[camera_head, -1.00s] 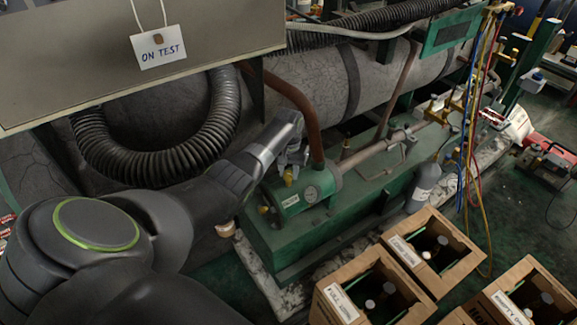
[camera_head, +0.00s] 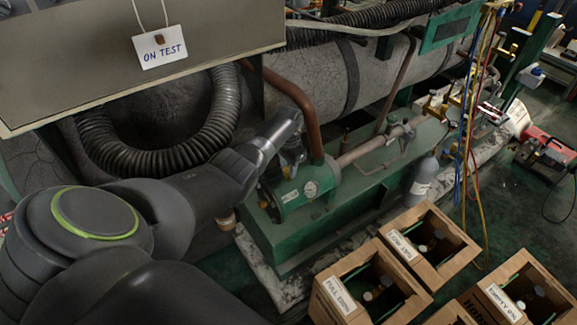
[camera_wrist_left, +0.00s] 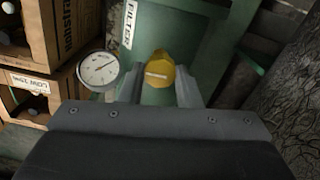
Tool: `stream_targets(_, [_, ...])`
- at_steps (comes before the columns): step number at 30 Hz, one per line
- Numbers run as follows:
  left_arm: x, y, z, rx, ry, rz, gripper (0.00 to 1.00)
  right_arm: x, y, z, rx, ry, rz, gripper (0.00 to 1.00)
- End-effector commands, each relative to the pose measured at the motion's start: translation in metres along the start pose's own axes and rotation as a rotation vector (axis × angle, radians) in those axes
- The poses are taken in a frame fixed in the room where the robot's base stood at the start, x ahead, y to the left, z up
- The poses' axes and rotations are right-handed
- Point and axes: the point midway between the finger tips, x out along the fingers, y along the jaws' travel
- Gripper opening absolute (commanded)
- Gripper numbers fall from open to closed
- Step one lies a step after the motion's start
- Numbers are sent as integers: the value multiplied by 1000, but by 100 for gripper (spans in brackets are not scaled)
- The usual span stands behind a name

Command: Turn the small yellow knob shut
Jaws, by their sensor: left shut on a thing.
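The small yellow knob (camera_wrist_left: 158,66) sits on the green filter housing (camera_wrist_left: 205,40) in the left wrist view, with a pale bar mark lying across its face. My left gripper (camera_wrist_left: 159,82) has one finger on each side of the knob and is shut on it. In the head view my left gripper (camera_head: 290,163) reaches down to the green housing (camera_head: 292,196), and it largely hides the knob there. My right gripper is not in view.
A round pressure gauge (camera_wrist_left: 98,68) is close beside the left finger; it also shows in the head view (camera_head: 311,189). A brown pipe (camera_head: 306,120) rises right behind the gripper. Open cardboard boxes (camera_head: 345,303) stand at the lower right. A grey cylinder (camera_head: 422,178) stands farther right.

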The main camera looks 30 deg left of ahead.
Motion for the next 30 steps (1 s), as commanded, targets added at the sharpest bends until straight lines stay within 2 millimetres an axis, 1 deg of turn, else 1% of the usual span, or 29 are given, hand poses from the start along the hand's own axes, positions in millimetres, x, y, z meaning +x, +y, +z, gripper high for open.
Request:
stream_targets(10, [0, 0, 0, 5, -1, 1, 8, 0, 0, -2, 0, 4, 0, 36])
stream_targets(11, [0, 0, 0, 5, -1, 1, 32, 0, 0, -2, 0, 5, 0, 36])
stream_targets(15, [0, 0, 0, 4, 0, 1, 50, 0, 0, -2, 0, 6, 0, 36])
stream_targets(16, [0, 0, 0, 4, 0, 1, 52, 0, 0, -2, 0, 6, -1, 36])
stream_targets(25, [-2, 0, 0, 3, 1, 0, 52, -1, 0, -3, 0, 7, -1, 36])
stream_targets(28, [-10, 0, -1, 3, 3, -1, 52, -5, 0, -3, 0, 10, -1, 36])
stream_targets(30, [-19, 0, -1, 4, 3, -1, 52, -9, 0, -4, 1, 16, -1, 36])
